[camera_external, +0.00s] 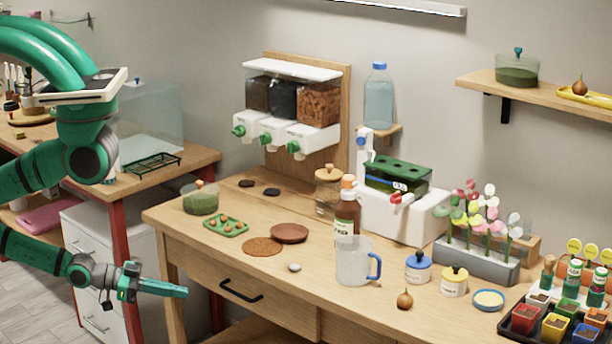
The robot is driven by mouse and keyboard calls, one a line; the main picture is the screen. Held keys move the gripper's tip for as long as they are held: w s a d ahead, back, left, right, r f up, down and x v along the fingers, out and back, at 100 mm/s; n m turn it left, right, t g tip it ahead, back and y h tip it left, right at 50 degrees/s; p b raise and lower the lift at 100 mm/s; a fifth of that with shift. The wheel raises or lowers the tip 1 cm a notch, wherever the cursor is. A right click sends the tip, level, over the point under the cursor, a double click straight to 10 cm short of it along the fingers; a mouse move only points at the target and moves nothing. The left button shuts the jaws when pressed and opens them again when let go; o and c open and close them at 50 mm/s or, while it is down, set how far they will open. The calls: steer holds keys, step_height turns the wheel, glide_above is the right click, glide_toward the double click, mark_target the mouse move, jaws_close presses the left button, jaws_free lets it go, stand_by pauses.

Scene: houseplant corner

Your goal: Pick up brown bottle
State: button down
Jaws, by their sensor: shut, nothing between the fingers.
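The brown bottle (347,212) stands upright on the wooden table, with an orange-tan cap and a pale label. A clear measuring jug (352,262) with a blue handle stands in front of it and hides its lower part. A glass jar with a wooden lid (327,190) stands close behind it to the left. My gripper (180,291) is at the lower left, in front of the table's left end and well apart from the bottle. Its green fingers are shut and empty, and point to the right.
The table (190,226) also holds a green tray (226,227), a brown saucer (289,233), a white dispenser machine (398,214), a blue-lidded jar (418,267) and a yellow-lidded jar (454,281). The table's front edge and drawer (240,291) lie beside my gripper. The front left tabletop is mostly clear.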

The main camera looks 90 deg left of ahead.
steer(key=c, duration=0.6)
jaws_free()
